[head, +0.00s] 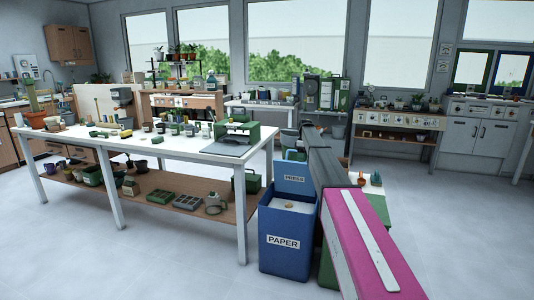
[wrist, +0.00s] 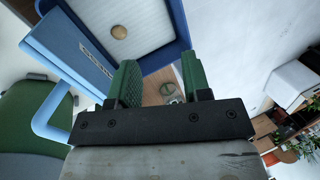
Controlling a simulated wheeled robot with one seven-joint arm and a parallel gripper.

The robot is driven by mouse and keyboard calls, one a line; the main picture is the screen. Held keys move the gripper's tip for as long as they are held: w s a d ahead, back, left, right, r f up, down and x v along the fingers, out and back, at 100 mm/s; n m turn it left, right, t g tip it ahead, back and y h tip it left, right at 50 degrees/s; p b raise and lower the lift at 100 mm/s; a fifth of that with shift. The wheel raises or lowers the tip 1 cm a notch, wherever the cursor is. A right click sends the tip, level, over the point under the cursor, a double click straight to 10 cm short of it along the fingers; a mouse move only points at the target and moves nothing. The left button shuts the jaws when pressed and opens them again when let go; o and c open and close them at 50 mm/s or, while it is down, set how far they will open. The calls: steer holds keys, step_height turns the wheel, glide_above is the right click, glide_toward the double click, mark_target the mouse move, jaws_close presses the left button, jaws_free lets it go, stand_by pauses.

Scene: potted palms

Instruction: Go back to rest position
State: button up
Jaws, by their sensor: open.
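My gripper (wrist: 162,78) shows in the wrist view with its two green ridged fingers apart and nothing held between them. In the head view my pink and grey arm reaches forward from the lower right, and the fingers cannot be made out. A blue bin (head: 284,242) labelled PAPER stands on the floor just left of my arm, its lid raised. In the wrist view the bin's blue rim (wrist: 183,22) lies beyond the fingers. A small round brown thing (wrist: 118,32) lies on the pale surface inside it.
A long white table (head: 75,137) with pots and tools stands left, with a wooden lower shelf (head: 218,217). A green bin (wrist: 30,115) is beside the blue one in the wrist view. A potting bench (head: 395,128) stands behind. The floor (head: 465,210) at right is clear.

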steer(key=s+f+m, duration=0.2)
steer(key=s+f, duration=0.3)
steer(key=s, duration=0.4)
steer(key=s+f+m+t, duration=0.1)
steer(key=s+f+m, duration=0.1)
steer(key=s+f, duration=0.45)
steer(key=s+f+m, duration=0.2)
steer(key=s+f, duration=0.2)
steer(key=s, duration=0.7)
steer(key=s+f+m+t, duration=0.1)
steer(key=s+f+m, duration=0.2)
steer(key=s, duration=1)
steer(key=s+f+m+t+h, duration=0.1)
steer(key=s+f+m, duration=0.2)
steer(key=s, duration=1)
steer(key=shift+s+a+f, duration=0.2)
steer(key=shift+s+f, duration=0.05)
steer(key=shift+s, duration=0.15)
